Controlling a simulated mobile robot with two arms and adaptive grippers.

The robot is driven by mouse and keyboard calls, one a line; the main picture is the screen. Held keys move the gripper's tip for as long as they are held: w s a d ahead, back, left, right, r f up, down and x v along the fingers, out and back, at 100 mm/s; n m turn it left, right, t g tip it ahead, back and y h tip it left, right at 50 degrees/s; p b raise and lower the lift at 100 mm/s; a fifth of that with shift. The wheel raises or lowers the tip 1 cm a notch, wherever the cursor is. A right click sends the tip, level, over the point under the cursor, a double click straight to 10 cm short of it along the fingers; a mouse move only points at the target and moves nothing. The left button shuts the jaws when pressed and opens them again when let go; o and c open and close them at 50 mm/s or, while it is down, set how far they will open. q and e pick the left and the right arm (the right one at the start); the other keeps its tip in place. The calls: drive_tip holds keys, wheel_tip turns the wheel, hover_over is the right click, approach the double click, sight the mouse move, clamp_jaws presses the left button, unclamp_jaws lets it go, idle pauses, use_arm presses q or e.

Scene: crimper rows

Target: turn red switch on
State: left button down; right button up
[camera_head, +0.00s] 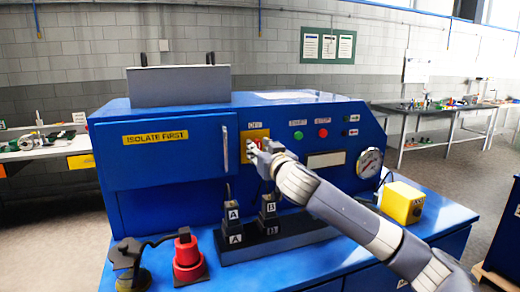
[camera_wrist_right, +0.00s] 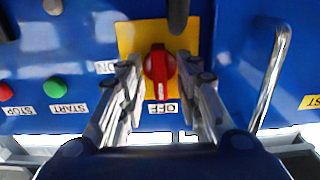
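The red switch (camera_wrist_right: 159,66) is a rotary knob on a yellow plate (camera_head: 246,134) on the front of the blue machine. In the right wrist view, which is upside down, its grip bar lies in line with the OFF label (camera_wrist_right: 162,108); the ON label (camera_wrist_right: 105,67) is off to the side. My right gripper (camera_wrist_right: 160,78) is open, with one finger on each side of the knob and a small gap showing. In the head view my right gripper (camera_head: 257,153) covers most of the knob. My left gripper is not in view.
Green (camera_head: 298,135) and red (camera_head: 323,133) buttons and a gauge (camera_head: 370,163) are right of the switch. A door handle (camera_head: 225,145) is close on its left. Crimp blocks A (camera_head: 233,215) and B (camera_head: 268,208) stand below. A yellow box (camera_head: 401,203) sits on the bench.

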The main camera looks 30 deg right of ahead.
clamp_jaws()
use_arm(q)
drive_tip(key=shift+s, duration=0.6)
